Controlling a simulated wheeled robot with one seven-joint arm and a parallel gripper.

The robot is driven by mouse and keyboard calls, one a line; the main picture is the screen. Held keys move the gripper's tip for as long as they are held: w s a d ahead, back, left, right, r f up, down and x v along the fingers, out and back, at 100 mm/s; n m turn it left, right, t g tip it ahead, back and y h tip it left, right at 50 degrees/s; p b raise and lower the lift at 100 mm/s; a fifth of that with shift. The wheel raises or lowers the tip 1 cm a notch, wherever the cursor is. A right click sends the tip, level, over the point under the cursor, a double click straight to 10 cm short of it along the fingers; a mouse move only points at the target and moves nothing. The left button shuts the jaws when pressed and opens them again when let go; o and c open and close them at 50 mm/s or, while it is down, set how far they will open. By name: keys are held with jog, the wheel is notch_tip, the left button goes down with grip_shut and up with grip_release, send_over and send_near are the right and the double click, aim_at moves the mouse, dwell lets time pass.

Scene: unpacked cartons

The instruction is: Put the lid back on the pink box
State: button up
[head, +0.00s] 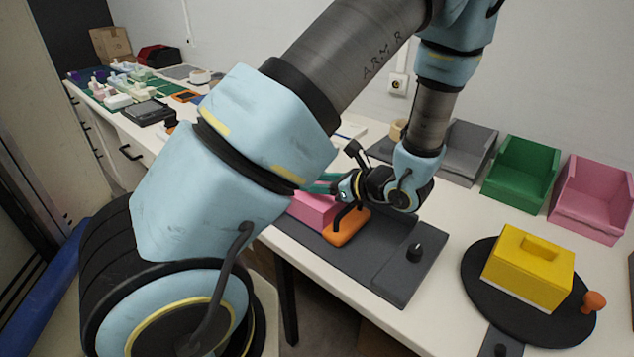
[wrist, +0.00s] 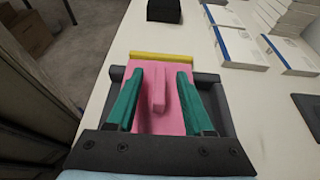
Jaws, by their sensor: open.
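A pink block-shaped thing (head: 312,208) shows in the head view, partly hidden by my arm. It sits on a dark grey mat, and I cannot tell there where lid and box part. In the wrist view its pink top (wrist: 174,120) has a raised upright ridge (wrist: 158,90), like a lid's handle. My gripper (wrist: 161,73) is open, with one green finger on each side of the ridge and gaps between. The green fingers also show in the head view (head: 322,184), above the pink thing. The box's lower part is mostly hidden.
An orange piece (head: 347,227) stands close beside the pink thing on the dark mat (head: 392,270). A yellow box (head: 528,275) rests on a round black plate (head: 478,275) at right. Grey (head: 465,150), green (head: 520,172) and pink bins (head: 588,200) line the wall.

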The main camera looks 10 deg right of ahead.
jog(key=b+v, duration=0.2)
jog(key=v, duration=0.8)
jog(key=shift+s+d+r, duration=0.15)
jog(key=shift+s+d, duration=0.1)
jog(key=shift+s, duration=0.05)
jog(key=a+r+n+g+h, duration=0.2)
jog(key=a+n+g+h, duration=0.6)
jog(key=a+n, duration=1.2)
jog(key=n+h, duration=0.1)
jog(key=n, duration=0.5)
jog(key=shift+r, duration=0.25)
